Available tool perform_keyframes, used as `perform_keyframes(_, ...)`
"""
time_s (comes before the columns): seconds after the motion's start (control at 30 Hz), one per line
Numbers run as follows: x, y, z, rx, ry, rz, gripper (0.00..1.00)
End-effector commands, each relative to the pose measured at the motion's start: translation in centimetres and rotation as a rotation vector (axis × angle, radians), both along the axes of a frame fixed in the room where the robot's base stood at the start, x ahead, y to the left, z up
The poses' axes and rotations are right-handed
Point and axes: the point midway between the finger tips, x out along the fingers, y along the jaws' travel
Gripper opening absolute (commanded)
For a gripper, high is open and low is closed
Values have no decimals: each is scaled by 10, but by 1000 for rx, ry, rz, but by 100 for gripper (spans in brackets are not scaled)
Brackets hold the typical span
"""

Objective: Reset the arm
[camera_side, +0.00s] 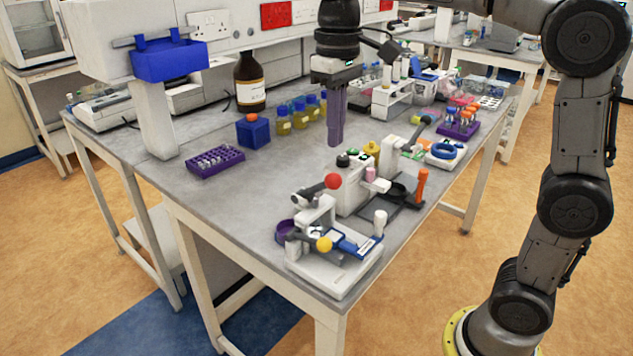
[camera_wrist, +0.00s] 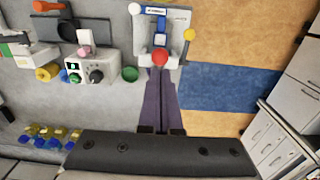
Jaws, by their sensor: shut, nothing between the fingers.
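My gripper (camera_side: 334,142) hangs from my arm above the middle of the grey bench (camera_side: 235,200), pointing straight down. Its long purple fingers are shut together with nothing between them. In the wrist view the fingers (camera_wrist: 160,78) also show pressed together, pointing toward a white tablet press (camera_wrist: 168,20). The same white press (camera_side: 335,262) stands at the bench's near corner, with a red ball and a yellow knob on it. The fingers appear clear of everything around them.
A grey-white device (camera_side: 353,198) with knobs stands close to the gripper's right. Several yellow bottles with blue caps (camera_side: 300,117), a brown bottle (camera_side: 250,82), a blue block (camera_side: 252,131) and a purple rack (camera_side: 215,161) stand left. The bench's front left is clear.

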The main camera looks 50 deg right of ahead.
Motion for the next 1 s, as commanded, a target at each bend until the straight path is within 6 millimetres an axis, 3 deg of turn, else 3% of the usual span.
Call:
perform_keyframes(0.2, -1, -1, 1, 0, -5, -2, 0)
perform_keyframes(0.3, -8, -3, 14, 3, -42, -7, 0)
perform_keyframes(0.43, -46, -8, 27, 5, -89, -18, 0)
perform_keyframes(0.53, -83, -13, 24, 7, -148, -25, 0)
perform_keyframes(0.67, -123, -17, 4, 8, -233, -29, 0)
perform_keyframes(0.8, -157, -20, -28, 8, -323, -28, 0)
perform_keyframes(1.0, -185, -22, -80, 4, -422, -19, 0)
